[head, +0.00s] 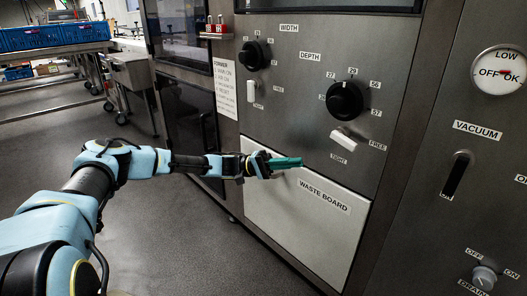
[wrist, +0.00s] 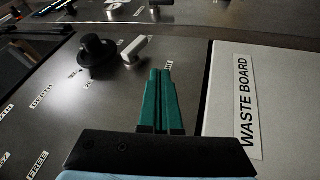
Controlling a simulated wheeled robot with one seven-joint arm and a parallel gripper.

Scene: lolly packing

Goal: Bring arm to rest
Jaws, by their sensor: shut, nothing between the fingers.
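My blue and black arm reaches from the lower left to the middle of the head view. My gripper (head: 287,163) has green fingers and is in front of the machine's grey panel, just above the white waste board flap (head: 298,232). In the wrist view my gripper (wrist: 161,90) has its two fingers side by side, shut and empty. The waste board flap (wrist: 262,50) is to the right of the fingers there. I cannot tell whether the fingertips touch the panel.
The panel carries a width knob (head: 256,55), a depth knob (head: 346,100) and a white lever (head: 348,139). A vacuum lever (head: 456,176), a gauge (head: 499,71) and a drain knob (head: 484,277) are at right. Blue crates (head: 55,36) stand far left. The floor (head: 180,235) beside the machine is clear.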

